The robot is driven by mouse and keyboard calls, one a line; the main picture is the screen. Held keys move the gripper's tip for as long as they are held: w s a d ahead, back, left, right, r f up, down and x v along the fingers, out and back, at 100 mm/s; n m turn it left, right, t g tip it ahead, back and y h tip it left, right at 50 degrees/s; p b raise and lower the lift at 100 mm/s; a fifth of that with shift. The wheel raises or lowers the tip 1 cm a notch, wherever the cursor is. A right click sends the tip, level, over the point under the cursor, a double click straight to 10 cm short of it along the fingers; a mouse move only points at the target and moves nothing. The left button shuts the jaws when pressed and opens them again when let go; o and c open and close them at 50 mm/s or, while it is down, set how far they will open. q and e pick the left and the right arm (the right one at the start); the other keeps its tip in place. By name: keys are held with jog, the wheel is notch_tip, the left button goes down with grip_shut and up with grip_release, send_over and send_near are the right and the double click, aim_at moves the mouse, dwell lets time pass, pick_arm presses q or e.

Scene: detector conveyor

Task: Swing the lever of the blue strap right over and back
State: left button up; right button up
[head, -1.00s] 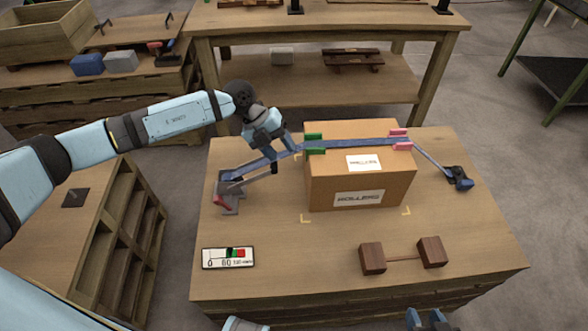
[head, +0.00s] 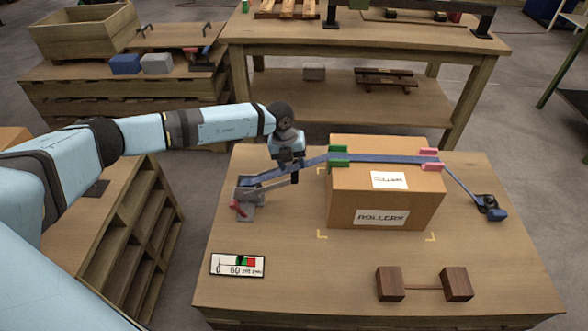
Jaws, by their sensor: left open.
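The blue strap (head: 390,158) runs over the top of a cardboard box (head: 385,198) and down on both sides. At its left end a grey ratchet (head: 247,196) with a small red piece (head: 238,208) sits on the table. A thin grey bar, seemingly the lever (head: 272,184), slants up to the right from the ratchet, below the strap. My left gripper (head: 290,170) is open, pointing down by the strap and the bar's dark right end. I cannot tell whether it touches either. My right gripper is out of view.
Green (head: 338,153) and pink (head: 430,153) edge pieces hold the strap on the box. A dark blue fitting (head: 490,208) anchors its right end. A gauge card (head: 238,265) and a brown wooden block pair (head: 390,283) lie in front. The front middle of the table (head: 310,270) is clear.

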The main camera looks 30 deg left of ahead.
pick_arm(q)
jog(key=shift+w+d+f, duration=0.1)
jog(key=shift+d+f, duration=0.1)
jog(key=shift+f, duration=0.9)
grip_shut()
